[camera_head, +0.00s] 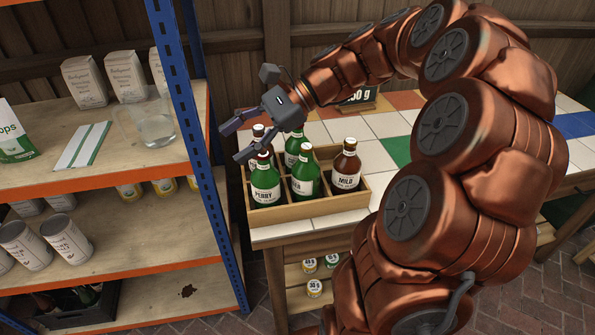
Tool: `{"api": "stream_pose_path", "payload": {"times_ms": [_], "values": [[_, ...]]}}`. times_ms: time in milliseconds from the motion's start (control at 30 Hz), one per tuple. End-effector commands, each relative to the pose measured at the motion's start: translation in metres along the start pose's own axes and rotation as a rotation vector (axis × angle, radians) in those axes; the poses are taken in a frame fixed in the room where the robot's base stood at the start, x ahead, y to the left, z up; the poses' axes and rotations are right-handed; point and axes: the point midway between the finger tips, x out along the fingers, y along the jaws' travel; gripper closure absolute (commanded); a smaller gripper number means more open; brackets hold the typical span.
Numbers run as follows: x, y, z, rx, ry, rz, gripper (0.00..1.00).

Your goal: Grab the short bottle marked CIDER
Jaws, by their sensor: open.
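A wooden divided crate (307,209) stands on the tiled table and holds several bottles. A green bottle (305,183) in the front middle has a white label that seems to end in "ER"; its full word is hard to read. Left of it is a green bottle marked PERRY (265,187). Right of it is a brown bottle marked MILD (346,170). Another green bottle (292,148) stands behind, its label mostly hidden. A brown bottle (258,132) at back left is partly covered by my gripper. My gripper (236,142) is open and empty, above the crate's left side.
A shelf rack with a blue post (191,120) stands close left of my gripper, holding bags and cans. A price sign (358,97) stands at the table's back. White and coloured tiles (397,150) right of the crate are clear.

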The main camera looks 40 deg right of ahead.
Motion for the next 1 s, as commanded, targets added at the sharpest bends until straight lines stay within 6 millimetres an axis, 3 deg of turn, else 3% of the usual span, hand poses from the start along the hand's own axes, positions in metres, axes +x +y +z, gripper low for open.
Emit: {"api": "stream_pose_path", "payload": {"times_ms": [33,200,300,500,667,1000], "values": [[-0.016,-0.011,-0.023,0.065,-0.04,-0.073,0.4],[-0.092,-0.042,-0.066,0.256,-0.191,-0.293,0.4],[-0.136,-0.048,-0.089,0.335,-0.265,-0.4,0.4],[-0.192,-0.045,-0.115,0.418,-0.359,-0.518,0.4],[-0.201,-0.042,-0.127,0.438,-0.381,-0.542,0.4],[-0.174,-0.025,-0.174,0.438,-0.38,-0.54,0.4]]}}
